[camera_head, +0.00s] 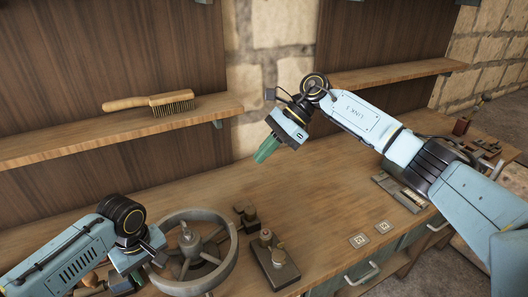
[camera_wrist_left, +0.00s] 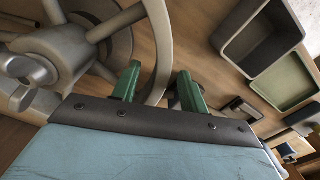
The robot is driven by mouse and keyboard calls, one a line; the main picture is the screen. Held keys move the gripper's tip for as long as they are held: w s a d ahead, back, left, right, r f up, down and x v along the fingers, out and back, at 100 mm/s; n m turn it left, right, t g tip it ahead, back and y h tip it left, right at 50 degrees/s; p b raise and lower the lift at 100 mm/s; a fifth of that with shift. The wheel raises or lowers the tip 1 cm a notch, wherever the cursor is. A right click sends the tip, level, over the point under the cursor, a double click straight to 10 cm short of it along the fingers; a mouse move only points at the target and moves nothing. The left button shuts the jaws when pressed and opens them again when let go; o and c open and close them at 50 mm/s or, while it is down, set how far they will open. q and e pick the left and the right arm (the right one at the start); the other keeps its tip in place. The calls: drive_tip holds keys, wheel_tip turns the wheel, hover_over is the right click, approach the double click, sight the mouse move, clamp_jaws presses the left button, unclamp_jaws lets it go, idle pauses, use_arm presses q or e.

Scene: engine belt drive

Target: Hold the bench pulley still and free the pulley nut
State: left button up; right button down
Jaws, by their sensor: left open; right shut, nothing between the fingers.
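The bench pulley is a grey spoked wheel (camera_head: 230,258) standing at the front of the wooden bench. A small metal piece, apparently the pulley nut (camera_head: 187,237), stands on its hub. In the left wrist view a winged piece (camera_wrist_left: 20,98) shows at the hub, at the left edge. My left gripper (camera_head: 160,259) is at the wheel's left side. In the left wrist view its green fingers are open (camera_wrist_left: 160,82), with the curved rim (camera_wrist_left: 160,40) passing between them; contact is unclear. My right gripper (camera_head: 264,153) is shut and empty, above the bench behind the pulley.
A dark block with knobs (camera_head: 275,264) and small metal parts (camera_head: 247,216) sit right of the pulley. Two marked plates (camera_head: 360,240) lie near the front edge. Open bins (camera_wrist_left: 262,42) show in the left wrist view. A brush (camera_head: 160,103) lies on the shelf. The bench middle is clear.

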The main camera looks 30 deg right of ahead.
use_arm(q)
drive_tip(key=shift+a+r+p, duration=0.1)
drive_tip(key=shift+r+p, duration=3.5)
drive_tip(key=shift+p, duration=0.8)
drive_tip(key=shift+f, duration=0.1)
wheel_tip(320, 180, up, 13)
drive_tip(key=shift+r+b, duration=0.2)
drive_tip(key=shift+b, duration=0.2)
